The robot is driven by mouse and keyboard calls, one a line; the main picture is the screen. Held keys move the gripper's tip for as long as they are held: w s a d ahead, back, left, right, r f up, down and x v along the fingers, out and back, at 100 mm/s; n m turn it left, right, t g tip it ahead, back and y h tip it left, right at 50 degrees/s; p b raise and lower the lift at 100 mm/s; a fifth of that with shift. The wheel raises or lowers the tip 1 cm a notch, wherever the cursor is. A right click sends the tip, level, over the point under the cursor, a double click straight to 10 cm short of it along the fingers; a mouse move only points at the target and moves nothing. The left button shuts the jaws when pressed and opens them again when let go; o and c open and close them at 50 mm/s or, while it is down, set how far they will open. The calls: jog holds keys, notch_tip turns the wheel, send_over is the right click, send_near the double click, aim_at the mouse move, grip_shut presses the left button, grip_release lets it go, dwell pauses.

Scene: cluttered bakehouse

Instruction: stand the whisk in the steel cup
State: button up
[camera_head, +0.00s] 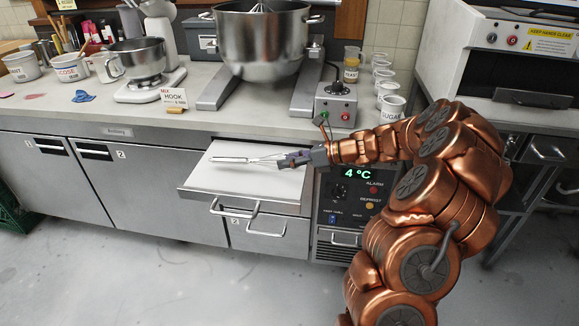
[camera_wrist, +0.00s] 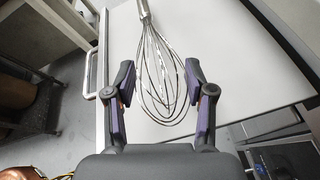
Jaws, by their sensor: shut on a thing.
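The whisk (camera_head: 230,160) is over the pale top of the pulled-out drawer (camera_head: 240,183), its handle pointing left. In the wrist view the whisk (camera_wrist: 160,75) has its wire head between the two fingers of my gripper (camera_wrist: 160,82) and its handle pointing away. My gripper (camera_head: 284,159) is shut on the wire head. I cannot tell whether the whisk still touches the surface. A grey metal vessel (camera_head: 43,52) at the back left of the counter may be the steel cup; it is small and partly hidden by other things.
A steel bowl on a scale (camera_head: 138,58), a sign card (camera_head: 173,98) and a large mixer bowl (camera_head: 262,45) stand on the counter. White cups (camera_head: 391,107) line its right side. The drawer juts out below the counter edge; the floor before it is clear.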

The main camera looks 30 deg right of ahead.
notch_tip(320, 180, down, 2)
jog(key=shift+f, duration=0.1)
jog(key=o, duration=1.2)
jog(key=v, duration=1.2)
